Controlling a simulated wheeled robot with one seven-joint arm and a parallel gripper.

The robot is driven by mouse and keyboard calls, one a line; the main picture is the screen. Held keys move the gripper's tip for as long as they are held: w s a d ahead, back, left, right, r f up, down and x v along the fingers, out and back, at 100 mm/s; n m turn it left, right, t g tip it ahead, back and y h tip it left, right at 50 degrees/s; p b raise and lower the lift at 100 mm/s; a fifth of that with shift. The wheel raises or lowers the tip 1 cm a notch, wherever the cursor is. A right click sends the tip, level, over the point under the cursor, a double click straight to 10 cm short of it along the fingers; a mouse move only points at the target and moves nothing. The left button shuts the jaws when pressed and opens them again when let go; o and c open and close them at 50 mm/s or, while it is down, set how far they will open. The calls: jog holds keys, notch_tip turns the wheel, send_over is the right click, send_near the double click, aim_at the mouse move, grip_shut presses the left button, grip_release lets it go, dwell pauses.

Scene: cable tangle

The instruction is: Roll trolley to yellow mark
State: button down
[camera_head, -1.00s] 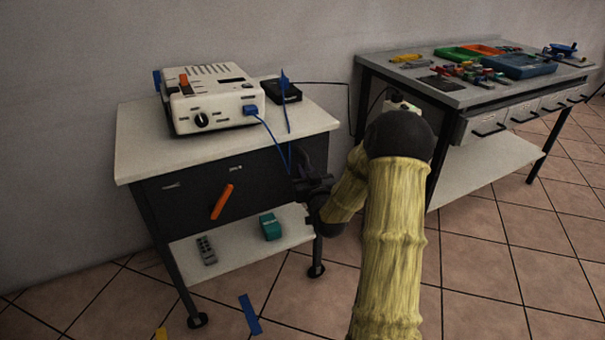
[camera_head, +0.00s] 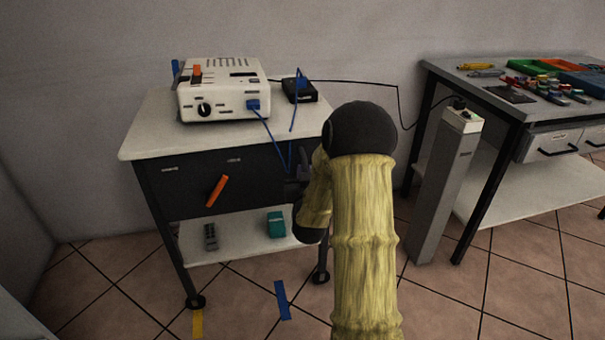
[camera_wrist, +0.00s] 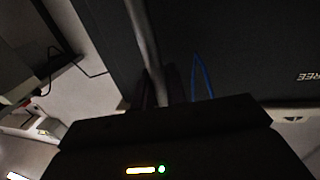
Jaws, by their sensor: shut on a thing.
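The trolley (camera_head: 148,142) has a pale top, a dark drawer front with an orange handle (camera_head: 217,190), a lower shelf and castors. It stands by the wall. Yellow tape (camera_head: 197,324) lies on the floor at its front left castor, which sits by the tape's far end. Blue tape (camera_head: 282,300) lies further right. My gripper (camera_head: 297,186) is at the trolley's right side, mostly hidden by my arm. In the wrist view, the fingers (camera_wrist: 163,88) are shut around a grey bar (camera_wrist: 142,38) beside the dark trolley body.
A white device (camera_head: 222,92) and a black box (camera_head: 300,90) stand on the trolley, with blue cable. A black cable (camera_head: 350,82) runs to a grey post (camera_head: 446,185). A workbench (camera_head: 490,95) stands at right. Floor in front is open.

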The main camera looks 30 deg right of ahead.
jog(key=shift+a+f, duration=0.15)
jog(key=shift+a, duration=0.1)
jog(key=c, duration=1.5)
grip_release()
jog(key=shift+a, duration=0.15)
